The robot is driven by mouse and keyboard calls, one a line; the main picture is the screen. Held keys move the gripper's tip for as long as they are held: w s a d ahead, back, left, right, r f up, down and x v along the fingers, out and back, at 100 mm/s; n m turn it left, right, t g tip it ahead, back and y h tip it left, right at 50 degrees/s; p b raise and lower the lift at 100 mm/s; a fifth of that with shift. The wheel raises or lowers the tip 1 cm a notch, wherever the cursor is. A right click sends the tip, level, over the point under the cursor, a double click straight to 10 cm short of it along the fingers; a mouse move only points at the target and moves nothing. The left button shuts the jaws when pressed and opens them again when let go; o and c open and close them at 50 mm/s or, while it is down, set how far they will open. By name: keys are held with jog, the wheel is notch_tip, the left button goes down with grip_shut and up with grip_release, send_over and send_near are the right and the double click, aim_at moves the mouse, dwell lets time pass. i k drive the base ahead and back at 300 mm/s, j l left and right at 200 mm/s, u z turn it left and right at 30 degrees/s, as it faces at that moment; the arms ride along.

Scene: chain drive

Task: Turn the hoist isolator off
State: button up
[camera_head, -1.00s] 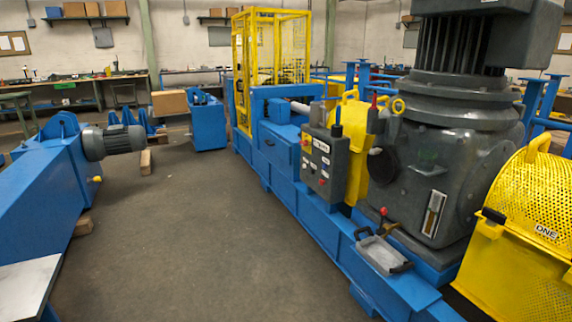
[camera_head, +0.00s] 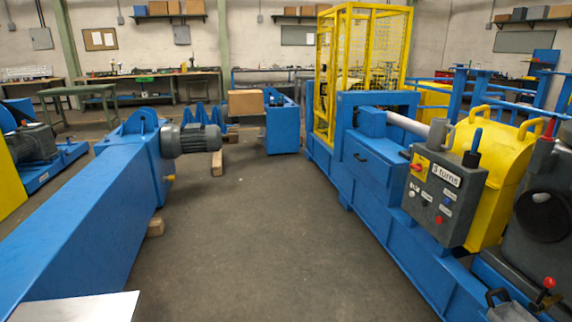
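A dark grey control box (camera_head: 445,202) is fixed to the near side of the blue machine frame at the right. A red and yellow rotary switch (camera_head: 420,164) sits at its upper left, beside a white label that seems to read "5 turns". Several small buttons and labels lie below it, including a red button (camera_head: 439,220). The small labels are too small to read, so I cannot tell which control is the hoist isolator or how the switch is set. A blue-topped handle (camera_head: 475,143) stands at the top of the box. My gripper is not in view.
The grey floor (camera_head: 275,230) between the machine and the blue beam (camera_head: 85,215) is clear. A grey motor (camera_head: 190,140) juts from the beam into this aisle. A yellow mesh cage (camera_head: 362,70) and a cardboard box (camera_head: 246,103) stand farther back. A red-knobbed lever (camera_head: 548,284) is at lower right.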

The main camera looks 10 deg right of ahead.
aim_at(418, 167)
jog(key=i+z, duration=0.25)
jog(key=i, duration=0.2)
jog(key=i+j+z, duration=0.1)
jog(key=i+z, duration=0.2)
jog(key=i, duration=0.2)
jog(key=i+j+z, duration=0.25)
jog(key=i, duration=0.2)
jog(key=i+j, duration=0.1)
jog(key=i, duration=0.45)
jog(key=i+z, duration=0.1)
jog(key=i, duration=0.5)
jog(key=i+j, duration=0.2)
jog(key=i, duration=0.35)
jog(key=l+z, duration=0.05)
